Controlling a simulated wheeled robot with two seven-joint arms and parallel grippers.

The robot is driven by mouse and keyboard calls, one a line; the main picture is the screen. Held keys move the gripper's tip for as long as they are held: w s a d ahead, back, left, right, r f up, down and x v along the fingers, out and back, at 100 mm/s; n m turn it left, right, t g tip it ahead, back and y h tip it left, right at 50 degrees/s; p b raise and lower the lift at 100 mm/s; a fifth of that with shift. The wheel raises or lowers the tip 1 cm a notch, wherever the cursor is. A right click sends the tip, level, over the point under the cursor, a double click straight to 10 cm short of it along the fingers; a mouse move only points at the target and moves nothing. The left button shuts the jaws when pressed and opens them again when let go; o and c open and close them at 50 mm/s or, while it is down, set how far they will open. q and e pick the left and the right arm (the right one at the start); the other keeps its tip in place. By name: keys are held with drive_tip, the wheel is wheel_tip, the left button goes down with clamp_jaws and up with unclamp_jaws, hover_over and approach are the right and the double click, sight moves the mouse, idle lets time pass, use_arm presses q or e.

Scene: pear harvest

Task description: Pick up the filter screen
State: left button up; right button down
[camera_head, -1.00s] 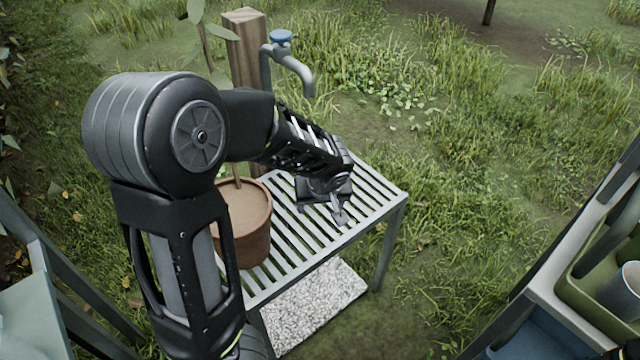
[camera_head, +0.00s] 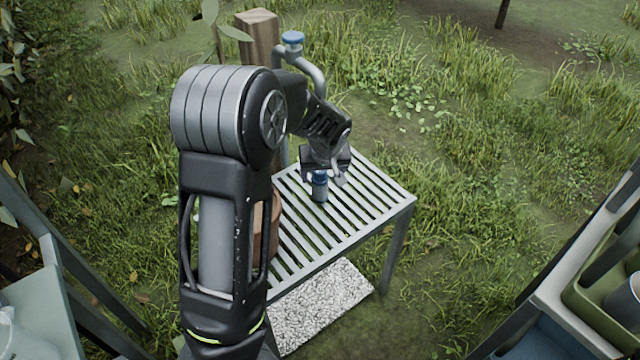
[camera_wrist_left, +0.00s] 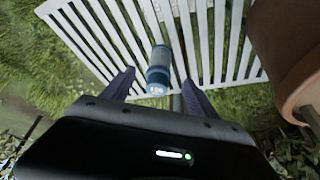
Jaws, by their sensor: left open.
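A small blue cylinder (camera_head: 320,187) stands on the slatted metal bench (camera_head: 395,190), near its back edge. It has a darker blue cap and a lighter middle; I cannot tell for sure that it is the filter screen. In the left wrist view the cylinder (camera_wrist_left: 158,68) lies between the spread fingers, slightly beyond their tips, with gaps on both sides. My left gripper (camera_head: 325,178) is open and empty, behind the cylinder in the head view. The left gripper's fingers (camera_wrist_left: 158,78) also show in the wrist view. My right gripper is out of view.
A terracotta pot (camera_head: 273,225) stands on the bench, mostly hidden by my left arm; the pot (camera_wrist_left: 300,75) is close at right in the wrist view. A tap (camera_head: 313,72) on a wooden post (camera_head: 257,38) rises behind. The bench's right side is clear.

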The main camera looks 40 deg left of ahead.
sight(321, 172)
use_arm(q)
drive_tip(key=shift+w+a, duration=0.35)
drive_tip(key=shift+w+a, duration=0.15)
drive_tip(key=shift+w+a+f, duration=0.15)
drive_tip(key=shift+f, duration=0.05)
drive_tip(key=x, duration=0.4)
drive_tip(key=shift+w+a+f, duration=0.1)
drive_tip(key=shift+w+f, duration=0.05)
drive_tip(key=shift+f, duration=0.15)
drive_tip(key=shift+c, duration=0.5)
clamp_jaws()
drive_tip(key=shift+r, duration=0.1)
